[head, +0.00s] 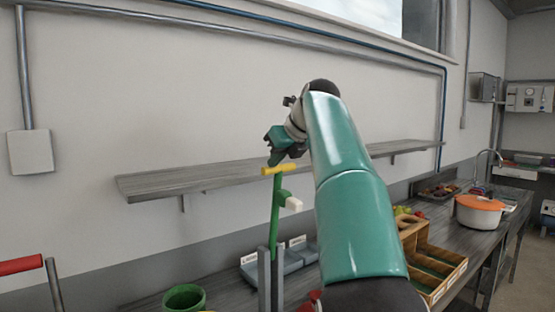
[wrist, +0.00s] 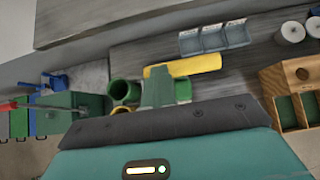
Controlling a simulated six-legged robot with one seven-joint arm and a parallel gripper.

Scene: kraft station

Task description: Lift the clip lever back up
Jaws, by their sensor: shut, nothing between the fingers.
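A green lever (head: 275,215) with a yellow crossbar handle (head: 278,170) stands nearly upright between two grey posts (head: 264,280) in the head view. A white-tipped green piece (head: 291,202) sticks out from its side. My gripper (head: 275,157) is shut and empty, just above the handle. In the wrist view the yellow handle (wrist: 183,65) lies just beyond my gripper's green fingers (wrist: 158,75). I cannot tell whether they touch it. My gripper hides much of the lever's lower part there.
Grey bins (wrist: 215,38) and a wooden compartment box (head: 435,262) sit on the bench. A green cup (head: 184,297) stands at front left. A shelf (head: 150,185) runs along the wall behind my gripper. An orange-lidded pot (head: 480,210) is farther right.

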